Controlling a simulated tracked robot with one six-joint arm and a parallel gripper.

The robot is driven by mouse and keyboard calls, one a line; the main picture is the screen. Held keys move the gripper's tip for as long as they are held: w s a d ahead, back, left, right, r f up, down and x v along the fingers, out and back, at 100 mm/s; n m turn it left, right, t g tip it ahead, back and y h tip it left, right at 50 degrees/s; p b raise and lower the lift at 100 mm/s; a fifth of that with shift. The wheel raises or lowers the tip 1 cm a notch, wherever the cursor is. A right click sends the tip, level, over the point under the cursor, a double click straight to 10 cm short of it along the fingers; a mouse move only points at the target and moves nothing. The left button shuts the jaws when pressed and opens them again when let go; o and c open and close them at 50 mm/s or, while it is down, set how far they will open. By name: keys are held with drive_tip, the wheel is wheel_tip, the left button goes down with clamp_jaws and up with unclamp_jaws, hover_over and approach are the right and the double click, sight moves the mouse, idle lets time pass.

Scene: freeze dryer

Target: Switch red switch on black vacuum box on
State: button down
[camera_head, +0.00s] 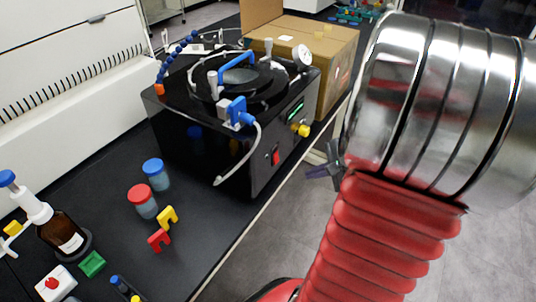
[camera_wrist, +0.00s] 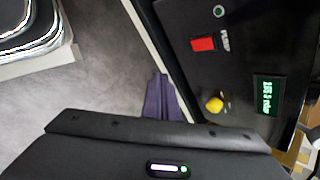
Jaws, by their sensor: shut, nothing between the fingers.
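The black vacuum box (camera_head: 200,150) stands on the black bench. Its red switch (camera_head: 276,157) is low on the front panel; the switch also shows in the wrist view (camera_wrist: 203,44), beside a label. I cannot tell the switch's position. A yellow knob (camera_wrist: 214,104) and a lit green display (camera_wrist: 267,95) are on the same panel. My gripper (camera_head: 311,172) is shut and empty, in front of the panel and apart from it, to the right of the switch. In the wrist view the purple fingers (camera_wrist: 160,80) point toward the panel's lower edge.
A cardboard box (camera_head: 325,55) stands behind the vacuum box. Red- and blue-capped jars (camera_head: 145,205), small coloured clips and a brown bottle (camera_head: 65,235) are on the bench at left. A white hose hangs beside the panel. The floor in front of the bench edge is clear.

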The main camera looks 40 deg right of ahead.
sight(276, 158)
drive_tip(key=shift+s+d+f, duration=0.15)
drive_tip(key=shift+d, duration=0.1)
drive_tip(key=w+a+f, duration=0.1)
drive_tip(key=w+a, duration=0.2)
drive_tip(key=w, duration=0.5)
idle(0.6)
drive_tip(key=shift+w+a, duration=0.1)
drive_tip(key=shift+w, duration=0.15)
idle(1.8)
drive_tip(key=shift+w+a, duration=0.1)
drive_tip(key=shift+w, duration=0.15)
drive_tip(key=shift+w+a, duration=0.1)
drive_tip(key=shift+w, duration=0.15)
idle(0.8)
drive_tip(key=shift+s, duration=0.1)
drive_tip(key=shift+s+d, duration=0.3)
drive_tip(key=shift+s, duration=0.3)
